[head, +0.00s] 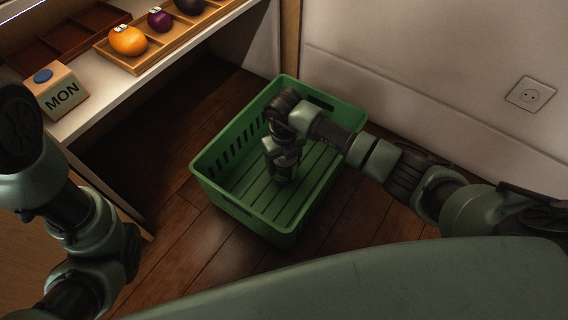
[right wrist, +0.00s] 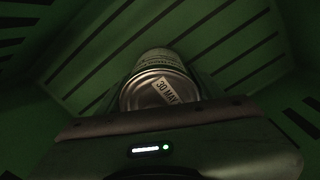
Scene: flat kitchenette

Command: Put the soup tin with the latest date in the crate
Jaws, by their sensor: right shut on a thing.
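The green crate (head: 215,190) stands on the floor by the wall in the head view. My right gripper (head: 284,158) reaches down inside it, shut on a soup tin (head: 284,174), which shows only as a small dark piece below the fingers. In the right wrist view the tin (right wrist: 160,84) shows its metal end with a date label reading "30 MAY". The crate's slatted green floor and walls surround it there. I cannot tell whether the tin touches the crate floor. My left arm is at the left edge; its gripper is not visible.
A white shelf (head: 85,118) at upper left holds a block marked MON (head: 62,95) and a wooden tray (head: 128,62) with an orange fruit (head: 128,40) and dark round produce. A wall socket (head: 530,94) is at right. No other tins are visible.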

